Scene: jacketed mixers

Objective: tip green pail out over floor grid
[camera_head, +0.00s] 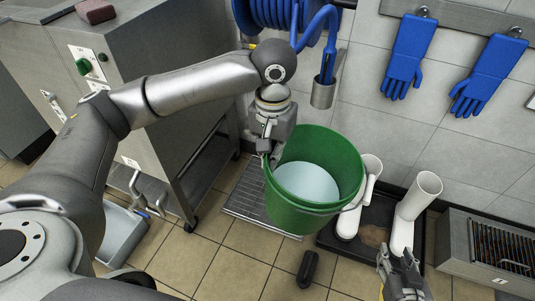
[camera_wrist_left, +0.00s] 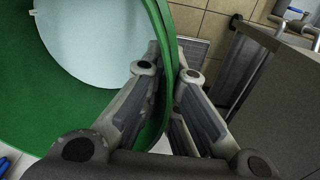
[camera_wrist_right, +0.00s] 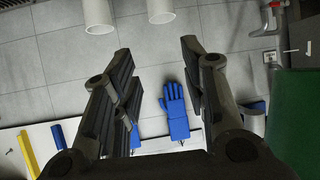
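The green pail (camera_head: 285,213) is at mid-picture in the head view, with pale bluish-white liquid (camera_head: 307,182) inside. It looks roughly upright and raised, and hides part of the floor grid (camera_head: 248,198) below and behind it. My left gripper (camera_head: 272,155) is at the pail's left rim. In the left wrist view the green wall (camera_wrist_left: 168,70) runs between the two fingers (camera_wrist_left: 172,78), which are closed on it. My right gripper (camera_head: 402,282) is low at the right in the head view; its fingers (camera_wrist_right: 157,75) stand apart with nothing between them in the right wrist view.
White boots (camera_head: 415,212) stand in a black tray (camera_head: 328,238) right of the pail. A dark block (camera_head: 307,269) lies on the tiles in front. A steel cabinet (camera_head: 160,65) stands left, a slotted metal unit (camera_head: 487,245) right. Blue gloves (camera_head: 408,55) and a blue hose (camera_head: 275,12) hang behind.

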